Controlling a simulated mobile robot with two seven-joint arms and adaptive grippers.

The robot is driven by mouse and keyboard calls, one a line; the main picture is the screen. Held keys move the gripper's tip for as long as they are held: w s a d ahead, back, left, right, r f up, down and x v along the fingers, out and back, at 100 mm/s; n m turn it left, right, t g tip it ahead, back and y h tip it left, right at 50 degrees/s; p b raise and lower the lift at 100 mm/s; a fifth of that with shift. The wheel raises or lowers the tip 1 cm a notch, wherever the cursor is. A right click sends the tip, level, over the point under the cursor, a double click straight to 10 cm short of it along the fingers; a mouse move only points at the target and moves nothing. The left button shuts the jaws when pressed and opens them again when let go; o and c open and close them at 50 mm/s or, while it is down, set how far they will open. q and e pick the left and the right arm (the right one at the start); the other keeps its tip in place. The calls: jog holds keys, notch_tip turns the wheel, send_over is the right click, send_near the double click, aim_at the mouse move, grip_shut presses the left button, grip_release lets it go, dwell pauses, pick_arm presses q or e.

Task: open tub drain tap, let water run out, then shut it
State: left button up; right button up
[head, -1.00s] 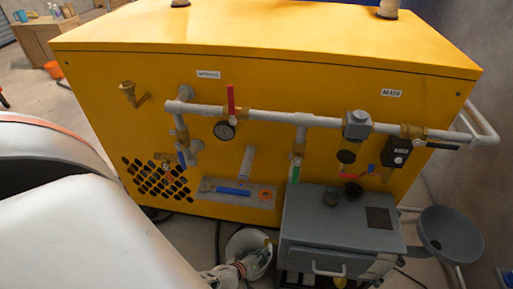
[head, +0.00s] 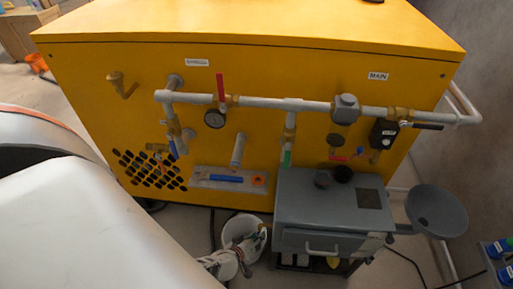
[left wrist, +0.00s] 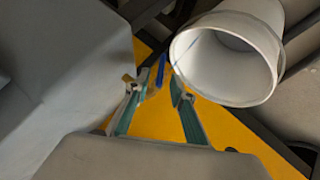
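No tap in view is marked as the tub drain tap. In the head view, a small tap with a blue lever (head: 173,148) hangs on a pipe at the left of the yellow cabinet. A green-handled tap (head: 287,158) and a red-handled tap (head: 340,157) sit further right. A white tub (head: 240,232) stands on the floor below. My left gripper (head: 244,254) is in front of the tub. In the left wrist view its fingers (left wrist: 155,88) are apart, with a slim blue piece (left wrist: 161,70) beyond the gap and the white tub (left wrist: 272,62) close beside them. My right gripper is not visible.
The yellow cabinet (head: 250,80) carries a long grey pipe, a gauge (head: 215,118) and a black-levered valve (head: 385,133). A grey drawer box (head: 300,208) stands right of the tub, with a grey funnel (head: 437,210) beyond. My own pale arm fills the lower left.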

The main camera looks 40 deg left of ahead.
pick_arm(q)
jog(key=shift+d+r, duration=0.15)
notch_tip(320, 180, up, 10)
dwell(0.9)
jog(key=shift+s, duration=0.1)
